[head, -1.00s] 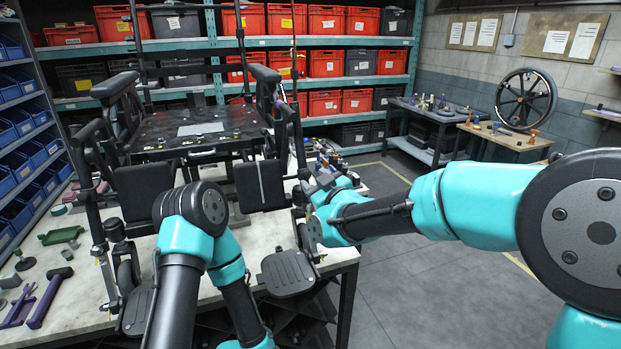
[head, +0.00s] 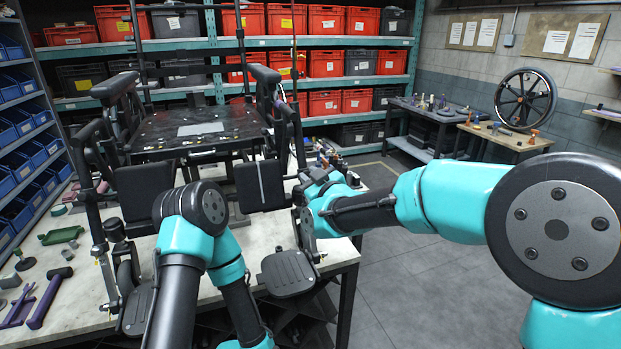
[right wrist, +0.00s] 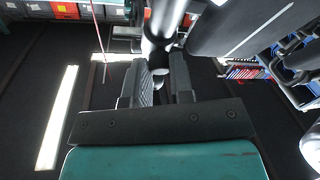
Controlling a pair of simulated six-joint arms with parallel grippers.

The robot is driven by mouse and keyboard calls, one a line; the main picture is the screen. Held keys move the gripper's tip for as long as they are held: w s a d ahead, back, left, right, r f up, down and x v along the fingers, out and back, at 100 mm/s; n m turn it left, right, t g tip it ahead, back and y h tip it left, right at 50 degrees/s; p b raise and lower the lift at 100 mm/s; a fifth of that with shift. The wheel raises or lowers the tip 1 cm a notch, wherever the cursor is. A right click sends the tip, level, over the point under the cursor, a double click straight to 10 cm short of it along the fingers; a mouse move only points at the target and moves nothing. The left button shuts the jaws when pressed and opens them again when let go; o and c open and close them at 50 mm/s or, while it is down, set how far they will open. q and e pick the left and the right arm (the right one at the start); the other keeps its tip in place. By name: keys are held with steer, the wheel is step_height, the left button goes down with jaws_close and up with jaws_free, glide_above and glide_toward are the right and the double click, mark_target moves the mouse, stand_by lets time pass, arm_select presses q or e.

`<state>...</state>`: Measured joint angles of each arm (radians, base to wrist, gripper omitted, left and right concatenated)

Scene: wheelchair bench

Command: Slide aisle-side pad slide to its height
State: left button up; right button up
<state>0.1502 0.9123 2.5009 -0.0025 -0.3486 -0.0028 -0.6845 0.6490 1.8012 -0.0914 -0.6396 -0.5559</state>
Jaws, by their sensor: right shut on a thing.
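The wheelchair stands on the bench. Its right-hand calf pad (head: 262,186), dark with a pale stripe, hangs at the front and also shows in the right wrist view (right wrist: 235,28). My right gripper (head: 304,186) is at the right-hand front hanger, to the right of that pad. In the right wrist view my right gripper (right wrist: 161,80) is shut on a small part, which I take to be the aisle-side pad slide (right wrist: 160,71), beside a dark upright tube. The fingers hide most of this part. My left arm crosses the front of the chair; its gripper is out of view.
The right footplate (head: 288,273) juts out below my right gripper. Tools and a green part (head: 61,235) lie on the bench (head: 75,290) at left. The floor (head: 400,290) to the right of the bench is open. Shelves of red bins stand behind.

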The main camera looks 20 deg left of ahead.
jaws_close()
steer(key=shift+w+a+r, duration=0.1)
steer(key=shift+w+r, duration=0.05)
steer(key=shift+r, duration=0.25)
steer(key=o, duration=0.8)
jaws_free()
